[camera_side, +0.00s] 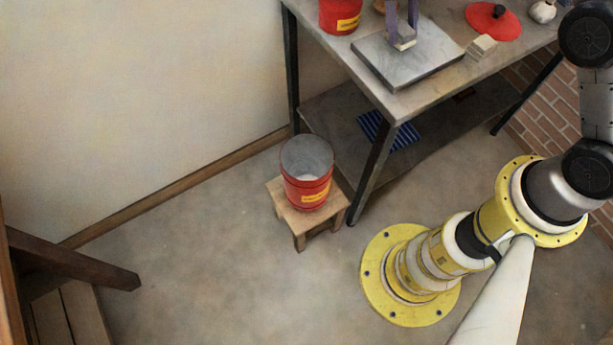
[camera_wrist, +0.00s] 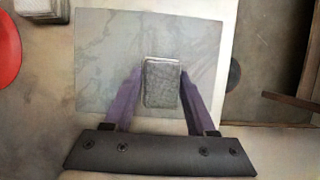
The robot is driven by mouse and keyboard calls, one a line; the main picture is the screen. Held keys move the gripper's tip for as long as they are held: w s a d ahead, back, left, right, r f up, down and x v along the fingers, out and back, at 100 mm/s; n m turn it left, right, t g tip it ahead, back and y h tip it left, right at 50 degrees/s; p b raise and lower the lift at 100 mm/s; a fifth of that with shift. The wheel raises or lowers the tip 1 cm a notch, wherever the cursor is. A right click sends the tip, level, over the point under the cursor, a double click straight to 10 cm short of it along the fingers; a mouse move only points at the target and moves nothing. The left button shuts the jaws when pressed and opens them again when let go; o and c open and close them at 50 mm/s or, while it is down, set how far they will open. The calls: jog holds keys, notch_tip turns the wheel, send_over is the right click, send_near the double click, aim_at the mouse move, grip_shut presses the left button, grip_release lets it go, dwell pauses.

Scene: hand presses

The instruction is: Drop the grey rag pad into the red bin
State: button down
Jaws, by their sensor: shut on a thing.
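The grey rag pad (camera_wrist: 161,88) is between the two purple fingers of my gripper (camera_wrist: 161,74) in the wrist view. My gripper is shut on it. In the side view the pad (camera_side: 404,44) shows as a small pale block at the fingertips, over the grey slab (camera_side: 373,64) on the table. I cannot tell whether it touches the slab. The red bin (camera_side: 307,195) stands upright on a small wooden stool (camera_side: 297,226) on the floor, left of the table and lower than it. Its open top faces up and it looks empty.
A second red container (camera_side: 340,17) with a yellow label stands at the table's back left. A pale block (camera_side: 481,46), a red lid (camera_side: 493,21) and a white round thing (camera_side: 542,11) are on the right. A blue striped cloth (camera_side: 388,131) lies on the lower shelf.

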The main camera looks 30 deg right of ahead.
notch_tip(320, 180, up, 5)
jog(key=shift+r, duration=0.1)
jog(key=s+a, duration=0.1)
jog(key=a, duration=2.1)
notch_tip(320, 180, down, 35)
jog(key=shift+s+a+r, duration=0.15)
jog(key=shift+a+r, duration=0.05)
jog(key=shift+a, duration=0.15)
jog(key=shift+c, duration=0.7)
grip_release()
